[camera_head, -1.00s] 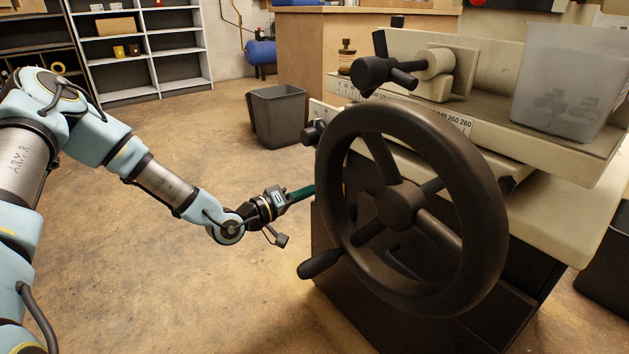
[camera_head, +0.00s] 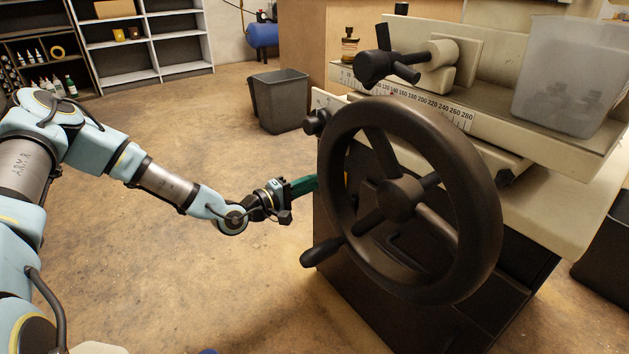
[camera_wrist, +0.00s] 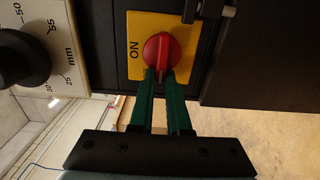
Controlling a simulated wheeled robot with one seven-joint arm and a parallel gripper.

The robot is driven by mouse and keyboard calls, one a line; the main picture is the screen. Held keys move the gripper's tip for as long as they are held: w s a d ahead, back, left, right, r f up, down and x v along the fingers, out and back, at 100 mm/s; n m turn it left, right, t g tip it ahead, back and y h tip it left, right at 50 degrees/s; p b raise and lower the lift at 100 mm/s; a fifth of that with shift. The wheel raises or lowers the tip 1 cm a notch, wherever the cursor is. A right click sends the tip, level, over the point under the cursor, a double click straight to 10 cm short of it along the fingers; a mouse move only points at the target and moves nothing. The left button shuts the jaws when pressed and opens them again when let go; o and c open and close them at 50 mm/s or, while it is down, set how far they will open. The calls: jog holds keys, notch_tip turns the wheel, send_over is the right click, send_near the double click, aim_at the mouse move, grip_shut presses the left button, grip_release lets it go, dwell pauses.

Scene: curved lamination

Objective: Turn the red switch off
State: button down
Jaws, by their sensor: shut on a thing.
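The red switch (camera_wrist: 160,50) is a round knob with a raised grip bar, on a yellow plate (camera_wrist: 137,65) lettered "ON" in the wrist view. The plate sits on the dark machine body. My gripper (camera_wrist: 160,75) has two green fingers, shut on the lower part of the switch's grip bar. In the head view my gripper (camera_head: 316,181) reaches the machine's left side, behind the handwheel. The switch is hidden there by the wheel and machine.
A large dark handwheel (camera_head: 486,190) with a protruding handle (camera_head: 322,252) stands right beside my gripper. A grey bin (camera_head: 278,102) stands on the floor behind. A black knob (camera_wrist: 22,58) and scale are near the switch. Floor left of the machine is clear.

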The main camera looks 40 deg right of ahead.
jog(key=shift+f, duration=0.1)
dwell(0.3)
jog(key=c, duration=0.9)
grip_release()
jog(key=shift+a, duration=0.1)
jog(key=a, duration=0.3)
jog(key=a+p, duration=0.1)
jog(key=a, duration=0.3)
jog(key=a+p, duration=0.1)
jog(key=a, duration=0.2)
jog(key=shift+w+a, duration=0.3)
jog(key=shift+w, duration=0.1)
